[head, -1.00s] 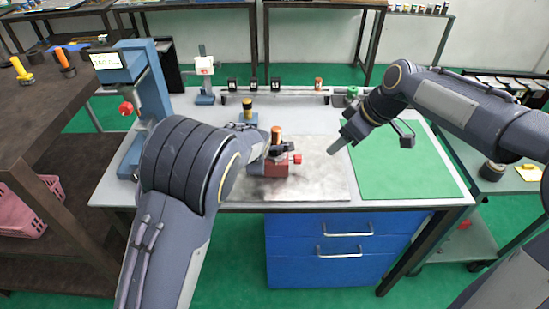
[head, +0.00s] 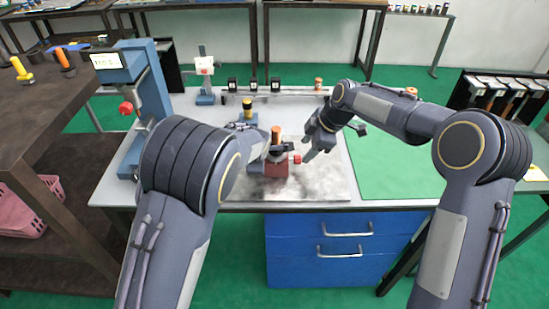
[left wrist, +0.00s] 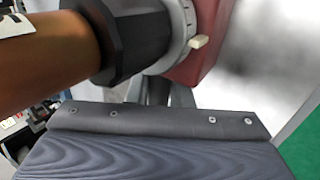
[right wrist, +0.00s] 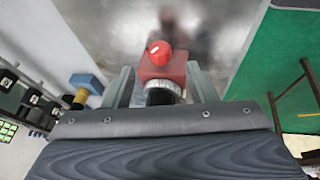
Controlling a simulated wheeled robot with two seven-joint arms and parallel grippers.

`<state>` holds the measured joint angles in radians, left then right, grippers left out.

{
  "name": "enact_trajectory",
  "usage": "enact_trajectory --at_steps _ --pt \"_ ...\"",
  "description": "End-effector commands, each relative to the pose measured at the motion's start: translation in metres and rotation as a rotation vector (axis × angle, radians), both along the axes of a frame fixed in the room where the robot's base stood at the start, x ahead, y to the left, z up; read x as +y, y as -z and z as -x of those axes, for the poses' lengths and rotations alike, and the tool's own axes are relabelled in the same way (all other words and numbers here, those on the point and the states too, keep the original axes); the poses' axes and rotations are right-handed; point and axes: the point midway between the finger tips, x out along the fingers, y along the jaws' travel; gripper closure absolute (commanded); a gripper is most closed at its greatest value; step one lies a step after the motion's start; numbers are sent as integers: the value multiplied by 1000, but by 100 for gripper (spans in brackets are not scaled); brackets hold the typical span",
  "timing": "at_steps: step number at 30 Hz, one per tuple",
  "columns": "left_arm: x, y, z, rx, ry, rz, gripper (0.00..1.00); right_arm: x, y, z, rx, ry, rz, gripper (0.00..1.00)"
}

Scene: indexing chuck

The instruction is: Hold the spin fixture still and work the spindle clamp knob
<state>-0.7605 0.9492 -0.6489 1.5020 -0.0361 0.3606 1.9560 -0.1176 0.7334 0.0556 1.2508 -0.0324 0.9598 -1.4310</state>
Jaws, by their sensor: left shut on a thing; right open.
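The spin fixture (head: 272,168) has a dark red body, a black collar and an upright copper-brown cylinder (head: 276,135). The red clamp knob (head: 297,159) sticks out on its right side. My left gripper (head: 264,151) is shut on the fixture from the left; my arm hides much of it. In the left wrist view the cylinder (left wrist: 45,55), black collar (left wrist: 130,42) and red body (left wrist: 208,50) are close. My right gripper (head: 308,156) is open just right of the knob. In the right wrist view the knob (right wrist: 159,53) sits between its spread fingers; contact is not visible.
The fixture stands on a grey metal plate (head: 325,188) on the bench. A green mat (head: 390,178) lies to the right, mostly clear. A blue stand with a display (head: 140,90) rises at the left. A yellow-and-black knobbed piece (head: 247,110) stands behind the fixture.

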Motion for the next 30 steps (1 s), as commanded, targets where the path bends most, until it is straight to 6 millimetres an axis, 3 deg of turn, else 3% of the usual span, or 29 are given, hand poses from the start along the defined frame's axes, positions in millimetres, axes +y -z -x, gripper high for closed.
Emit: enact_trajectory --at_steps 10,24,30 --pt "0 1 0 1 0 0 100 17 39 -8 1 1 0 48" --pt "0 0 0 0 0 0 100 20 47 -10 -1 1 0 48" --pt "0 0 0 0 0 0 100 19 47 -10 0 1 0 74"
